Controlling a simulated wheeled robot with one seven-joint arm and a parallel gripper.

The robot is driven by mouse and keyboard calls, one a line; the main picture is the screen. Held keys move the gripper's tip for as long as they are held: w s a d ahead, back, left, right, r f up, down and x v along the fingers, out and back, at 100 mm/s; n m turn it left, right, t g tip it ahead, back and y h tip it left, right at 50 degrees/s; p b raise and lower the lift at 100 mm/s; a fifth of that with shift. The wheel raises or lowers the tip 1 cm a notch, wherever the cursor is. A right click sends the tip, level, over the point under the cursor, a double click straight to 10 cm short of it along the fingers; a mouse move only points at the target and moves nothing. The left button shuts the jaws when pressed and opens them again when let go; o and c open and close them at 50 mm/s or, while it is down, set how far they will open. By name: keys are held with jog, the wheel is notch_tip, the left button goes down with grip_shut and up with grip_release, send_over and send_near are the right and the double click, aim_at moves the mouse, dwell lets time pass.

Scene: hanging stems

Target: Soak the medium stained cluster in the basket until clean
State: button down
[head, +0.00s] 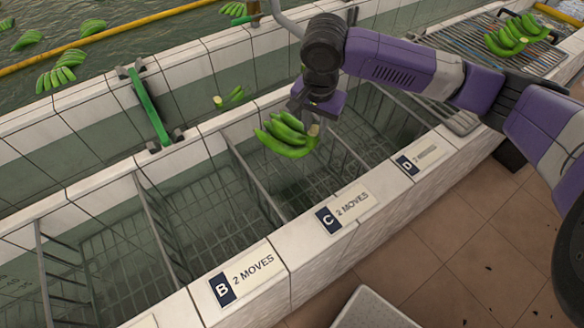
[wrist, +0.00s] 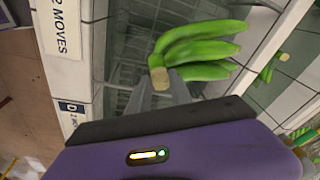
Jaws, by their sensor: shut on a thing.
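A green banana cluster (head: 285,138) hangs from my gripper (head: 308,108) over the compartment labelled C. In the wrist view the cluster (wrist: 200,45) has several green fingers and a pale cut stem end close to the jaws (wrist: 180,90). My gripper is shut on it at the stem. No stain shows clearly on the visible side. The wire basket (head: 325,165) in compartment C is below the cluster, under greenish water. I cannot tell whether the lowest fingers touch the water.
Wire dividers (head: 255,182) separate the compartments. The front ledge bears labels B (head: 246,274), C (head: 348,208) and D (head: 421,157); B and C read "2 MOVES". A small green piece (head: 232,97) shows by the tiled back wall. Another cluster (head: 515,36) lies on a rack at upper right.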

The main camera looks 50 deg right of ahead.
jog(key=shift+r+p, duration=1.2)
jog(key=shift+r, duration=3.3)
